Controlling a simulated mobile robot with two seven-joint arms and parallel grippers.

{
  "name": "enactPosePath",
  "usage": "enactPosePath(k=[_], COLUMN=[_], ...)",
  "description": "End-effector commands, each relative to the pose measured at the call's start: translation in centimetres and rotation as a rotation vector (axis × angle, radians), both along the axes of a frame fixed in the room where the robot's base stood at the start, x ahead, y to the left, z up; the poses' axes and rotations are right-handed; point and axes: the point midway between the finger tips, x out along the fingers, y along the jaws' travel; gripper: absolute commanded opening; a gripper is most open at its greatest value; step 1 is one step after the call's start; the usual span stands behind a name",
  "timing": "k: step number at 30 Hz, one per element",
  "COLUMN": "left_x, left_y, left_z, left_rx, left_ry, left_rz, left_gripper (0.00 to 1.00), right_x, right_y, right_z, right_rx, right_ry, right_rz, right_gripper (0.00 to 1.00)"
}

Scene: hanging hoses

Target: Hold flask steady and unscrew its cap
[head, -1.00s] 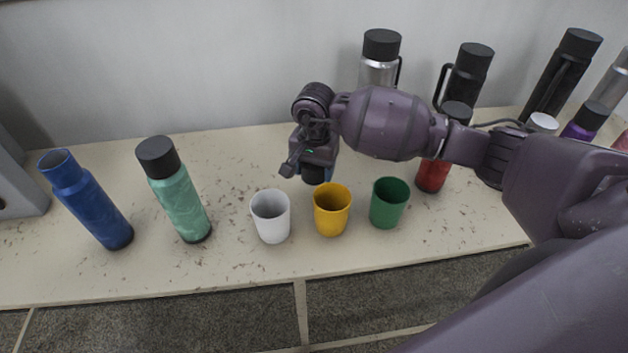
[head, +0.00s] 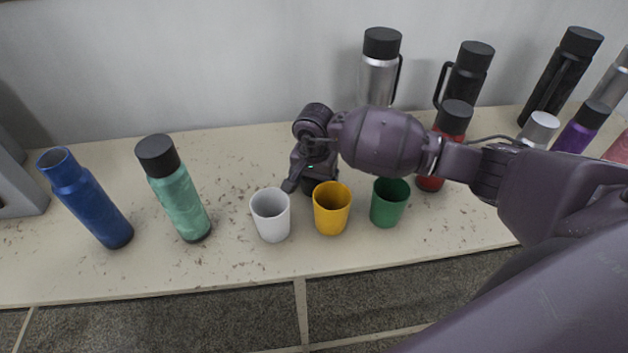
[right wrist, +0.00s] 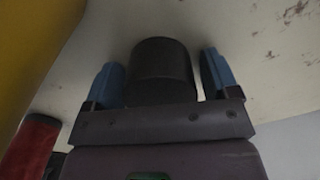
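The blue flask (head: 90,207) stands tilted-looking at the left of the table in the head view, its top open with no cap on it. A black cap-like cylinder (right wrist: 162,68) is between the blue fingers of my right gripper (right wrist: 163,82) in the right wrist view, with gaps on both sides. In the head view my right gripper (head: 316,180) points down behind the yellow cup, and mostly hides that cylinder. A green flask (head: 180,196) with a black cap (head: 157,156) stands beside the blue one. My left gripper is out of view.
White (head: 271,216), yellow (head: 332,210) and green (head: 388,205) cups stand in a row near the front. A red bottle (head: 452,122) and several other flasks stand behind and right of my right arm. The table (head: 240,160) is clear behind the white cup.

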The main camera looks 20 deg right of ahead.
Motion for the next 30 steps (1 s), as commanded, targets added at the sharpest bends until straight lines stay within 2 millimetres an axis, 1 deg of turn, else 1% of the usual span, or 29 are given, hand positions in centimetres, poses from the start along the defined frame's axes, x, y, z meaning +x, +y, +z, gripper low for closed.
enactPosePath(k=[10, 14, 17, 24, 30], left_x=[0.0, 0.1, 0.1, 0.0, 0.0], left_y=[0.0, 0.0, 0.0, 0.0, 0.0], left_z=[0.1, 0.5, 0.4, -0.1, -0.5], left_rx=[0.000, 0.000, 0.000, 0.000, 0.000], left_ry=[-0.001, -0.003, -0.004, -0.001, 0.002], left_rz=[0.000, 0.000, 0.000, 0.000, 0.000], left_gripper=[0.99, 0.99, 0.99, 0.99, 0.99], right_x=[0.0, 0.1, 0.1, 0.1, 0.1], right_y=[0.0, 0.0, -0.1, -0.1, 0.0], right_z=[0.1, 0.8, 2.2, 6.8, 10.1], right_rx=[0.000, 0.000, -0.001, -0.002, -0.001], right_ry=[0.000, -0.003, -0.005, -0.004, -0.002], right_rz=[0.000, 0.000, 0.000, 0.001, 0.000], right_gripper=[0.89, 0.89, 0.89, 0.89, 0.89])
